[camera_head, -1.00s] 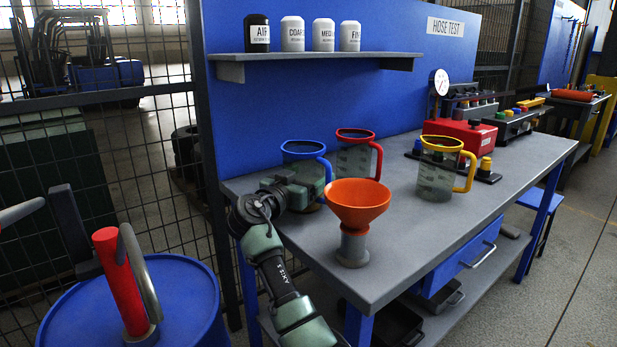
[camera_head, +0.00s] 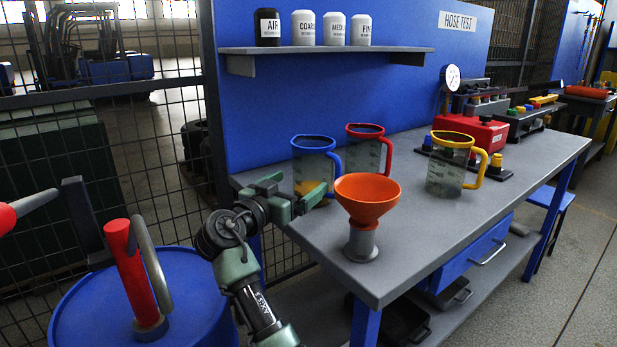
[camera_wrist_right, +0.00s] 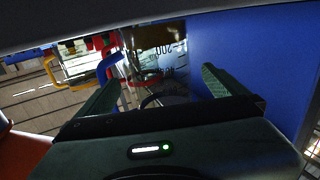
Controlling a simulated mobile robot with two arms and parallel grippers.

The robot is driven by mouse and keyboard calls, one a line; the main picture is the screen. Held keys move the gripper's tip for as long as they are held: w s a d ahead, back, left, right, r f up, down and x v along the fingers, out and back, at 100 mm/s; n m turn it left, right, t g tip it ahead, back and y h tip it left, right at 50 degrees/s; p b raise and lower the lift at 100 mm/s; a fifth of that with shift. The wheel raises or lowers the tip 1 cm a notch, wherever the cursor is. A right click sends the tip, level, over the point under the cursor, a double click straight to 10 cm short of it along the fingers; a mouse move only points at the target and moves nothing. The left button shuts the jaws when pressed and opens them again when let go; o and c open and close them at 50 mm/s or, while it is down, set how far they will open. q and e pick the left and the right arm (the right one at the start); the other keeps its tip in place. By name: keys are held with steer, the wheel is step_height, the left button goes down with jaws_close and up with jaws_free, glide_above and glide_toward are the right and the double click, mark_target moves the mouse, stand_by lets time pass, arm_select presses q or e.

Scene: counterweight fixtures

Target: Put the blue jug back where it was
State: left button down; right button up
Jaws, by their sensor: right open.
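The blue jug (camera_head: 318,160), clear with a blue rim and handle and some amber liquid low inside, stands upright at the left end of the grey bench. My right gripper (camera_head: 296,190) is open and empty, just left of and in front of the jug. In the right wrist view the jug (camera_wrist_right: 158,50) shows beyond the space between my open fingers (camera_wrist_right: 160,88), its blue handle to the left. Part of its lower body is hidden by a finger in the head view. My left gripper is not in view.
An orange funnel (camera_head: 366,197) on a grey stand is close right of my right gripper. A red jug (camera_head: 366,150) stands behind, a yellow jug (camera_head: 447,170) further right. A shelf (camera_head: 330,60) with several canisters hangs above. A blue drum (camera_head: 195,300) stands at left.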

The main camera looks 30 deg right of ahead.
steer(key=shift+v, duration=1.25)
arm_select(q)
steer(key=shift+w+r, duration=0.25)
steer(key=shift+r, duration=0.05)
